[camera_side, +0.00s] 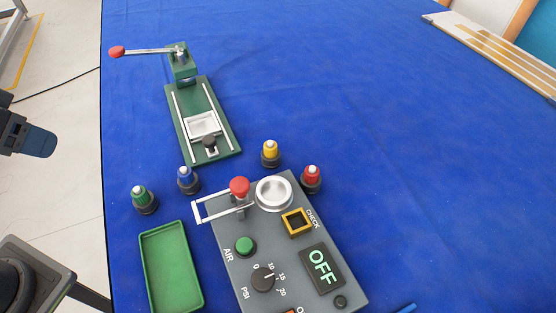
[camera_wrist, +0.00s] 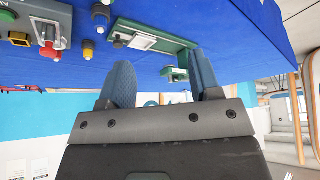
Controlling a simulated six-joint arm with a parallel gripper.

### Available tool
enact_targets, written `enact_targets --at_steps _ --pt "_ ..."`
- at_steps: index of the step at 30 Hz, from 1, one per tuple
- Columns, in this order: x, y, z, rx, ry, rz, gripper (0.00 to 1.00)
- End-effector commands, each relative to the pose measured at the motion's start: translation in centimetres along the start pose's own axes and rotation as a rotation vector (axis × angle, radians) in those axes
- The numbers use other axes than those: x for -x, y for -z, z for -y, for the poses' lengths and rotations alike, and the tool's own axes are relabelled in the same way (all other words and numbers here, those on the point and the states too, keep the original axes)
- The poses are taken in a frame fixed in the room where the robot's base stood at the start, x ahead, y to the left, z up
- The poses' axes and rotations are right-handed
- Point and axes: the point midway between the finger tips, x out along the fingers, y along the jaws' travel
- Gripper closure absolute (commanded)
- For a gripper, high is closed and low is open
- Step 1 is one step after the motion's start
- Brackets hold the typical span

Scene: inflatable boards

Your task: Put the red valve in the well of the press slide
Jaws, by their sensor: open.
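The red valve (camera_side: 311,178) stands upright in a dark base on the blue table, right of the grey test box's round silver socket in the side view. The green press (camera_side: 225,137) lies further back, with a silver slide (camera_side: 203,124) whose square well looks empty. A lever with a red knob (camera_side: 117,51) reaches left from its head. In the wrist view, the slide (camera_wrist: 143,43) shows above my gripper (camera_wrist: 163,70), whose blue fingers are apart with nothing between them. In the side view, part of my gripper shows off the table at the left edge.
A yellow valve (camera_side: 270,153), a blue valve (camera_side: 187,179) and a green valve (camera_side: 143,198) stand near the grey box (camera_side: 280,245). The box has a red-knobbed clamp (camera_side: 239,188) and reads OFF. An empty green tray (camera_side: 171,267) lies left of it. The table's right side is clear.

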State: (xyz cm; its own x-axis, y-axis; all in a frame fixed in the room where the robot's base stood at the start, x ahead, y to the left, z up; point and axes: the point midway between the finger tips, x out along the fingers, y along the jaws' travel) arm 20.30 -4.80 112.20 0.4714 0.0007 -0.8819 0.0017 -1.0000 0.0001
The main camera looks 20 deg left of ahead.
Motion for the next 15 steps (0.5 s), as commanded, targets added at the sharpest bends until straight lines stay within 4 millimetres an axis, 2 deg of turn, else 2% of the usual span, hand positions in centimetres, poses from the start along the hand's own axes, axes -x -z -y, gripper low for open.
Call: enact_targets --at_steps 4,7,11,15 --pt "0.1 0.5 -0.3 -0.021 -0.009 0.004 0.42" --pt "0.2 2.2 -1.2 -0.094 -0.038 0.022 0.42" --pt "0.2 6.3 -3.9 -0.272 -0.112 0.057 0.42" --pt "-0.8 10.8 -8.1 -0.503 -0.212 0.088 0.42"
